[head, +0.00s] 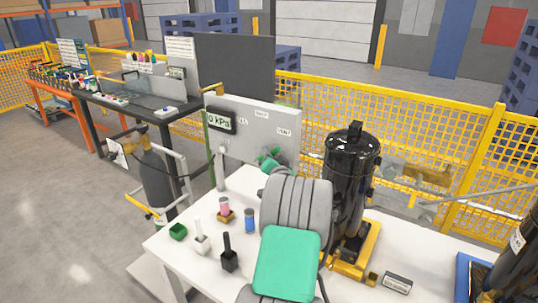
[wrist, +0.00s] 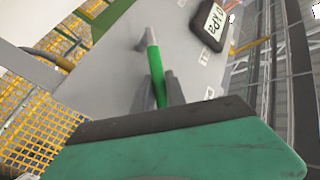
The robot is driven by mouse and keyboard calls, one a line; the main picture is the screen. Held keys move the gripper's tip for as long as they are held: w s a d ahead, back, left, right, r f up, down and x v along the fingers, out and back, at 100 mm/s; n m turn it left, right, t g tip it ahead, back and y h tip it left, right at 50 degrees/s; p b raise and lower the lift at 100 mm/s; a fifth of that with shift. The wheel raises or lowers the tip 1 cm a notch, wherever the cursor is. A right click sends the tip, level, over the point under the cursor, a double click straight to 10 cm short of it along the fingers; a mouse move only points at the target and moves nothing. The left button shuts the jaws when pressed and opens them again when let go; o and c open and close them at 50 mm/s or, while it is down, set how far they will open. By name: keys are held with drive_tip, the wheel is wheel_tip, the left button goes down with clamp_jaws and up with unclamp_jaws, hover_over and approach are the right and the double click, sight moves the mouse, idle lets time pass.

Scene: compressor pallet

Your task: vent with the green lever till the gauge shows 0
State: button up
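The gauge (head: 221,121) on the grey panel reads 0 kPa in the head view. It also shows, turned on its side, in the wrist view (wrist: 215,22). The green lever (wrist: 154,66) stands out from the panel in the wrist view, with a grey end. My gripper (wrist: 164,88) has its two dark fingers around the lever's green part, seemingly closed on it. In the head view my gripper (head: 268,162) is at the lower right of the panel, and the lever is mostly hidden there.
The grey panel (head: 255,119) stands at the back of the white table (head: 185,258). A black tank (head: 351,165) is right of my arm. Small coloured parts, including a blue cylinder (head: 250,220) and a green block (head: 178,231), stand on the table's left side. A yellow fence (head: 400,140) runs behind.

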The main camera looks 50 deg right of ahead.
clamp_jaws()
idle(1.0)
